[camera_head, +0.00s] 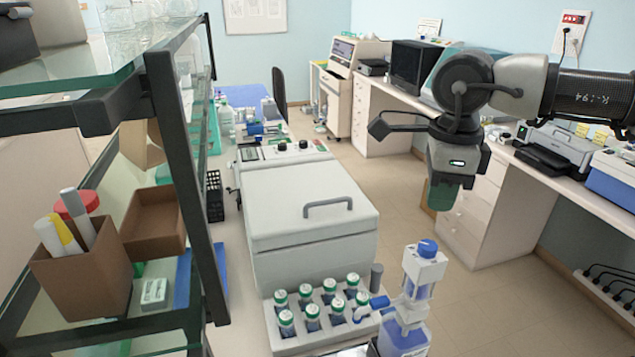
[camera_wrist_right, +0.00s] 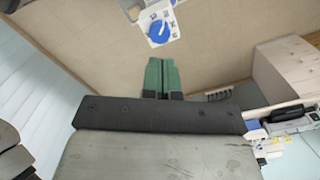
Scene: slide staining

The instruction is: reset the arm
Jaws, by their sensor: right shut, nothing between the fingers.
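My right arm comes in from the right in the head view. My right gripper (camera_head: 443,196) points down with its green fingers closed and empty, in the air above the floor, to the right of the grey machine. The closed green fingers also show in the right wrist view (camera_wrist_right: 161,76). They touch nothing. My left gripper is not in either view.
A grey lidded machine (camera_head: 310,215) stands in the middle. In front are a rack (camera_head: 290,343) of green-capped bottles and a blue-capped dispenser (camera_head: 425,270). A glass shelf (camera_head: 110,66) stands left. A bench (camera_head: 590,195) with devices runs along the right wall; floor between is clear.

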